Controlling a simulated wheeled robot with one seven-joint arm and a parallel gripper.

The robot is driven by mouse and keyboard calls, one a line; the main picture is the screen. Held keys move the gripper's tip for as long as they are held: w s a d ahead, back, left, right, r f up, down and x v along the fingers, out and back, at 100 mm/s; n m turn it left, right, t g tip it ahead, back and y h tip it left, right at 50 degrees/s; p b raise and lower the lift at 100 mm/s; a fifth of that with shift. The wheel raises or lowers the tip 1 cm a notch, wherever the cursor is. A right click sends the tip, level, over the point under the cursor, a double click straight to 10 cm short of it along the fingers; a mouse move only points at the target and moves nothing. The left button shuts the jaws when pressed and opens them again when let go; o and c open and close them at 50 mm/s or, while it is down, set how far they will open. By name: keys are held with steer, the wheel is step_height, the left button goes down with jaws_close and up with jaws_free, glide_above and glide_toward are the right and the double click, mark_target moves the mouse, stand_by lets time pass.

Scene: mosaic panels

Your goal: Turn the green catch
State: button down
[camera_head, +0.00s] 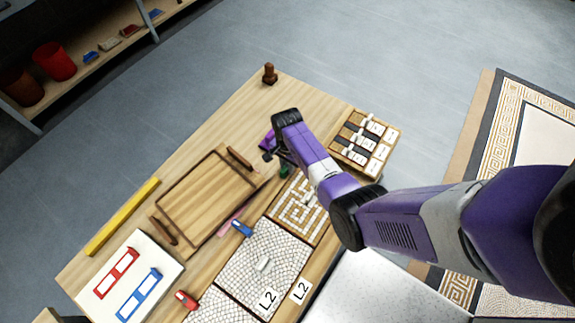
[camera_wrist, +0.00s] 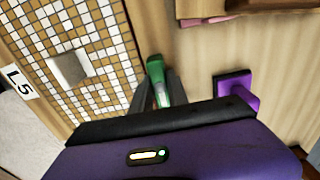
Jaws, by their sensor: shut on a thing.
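The green catch (camera_wrist: 155,68) shows in the wrist view as a small upright green piece between the two dark fingers of my gripper (camera_wrist: 158,92). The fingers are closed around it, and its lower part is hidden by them. In the head view the green catch (camera_head: 285,170) is a small green patch just below my gripper (camera_head: 277,157), beside the mosaic panel. What the catch is fixed to cannot be made out.
A mosaic maze panel (camera_head: 300,212) lies right beside the gripper. A wooden tray (camera_head: 205,196) with handles is to the left. A purple piece (camera_wrist: 238,88) stands close by. A box with white labels (camera_head: 364,142) is to the right. A brown peg (camera_head: 269,75) stands at the far corner.

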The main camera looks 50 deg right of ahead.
steer(key=shift+d, duration=0.1)
steer(key=c, duration=1.3)
jaws_free()
steer(key=shift+r, duration=0.1)
step_height(320, 180, up, 8)
steer(key=shift+f+p, duration=0.15)
steer(key=shift+p, duration=0.45)
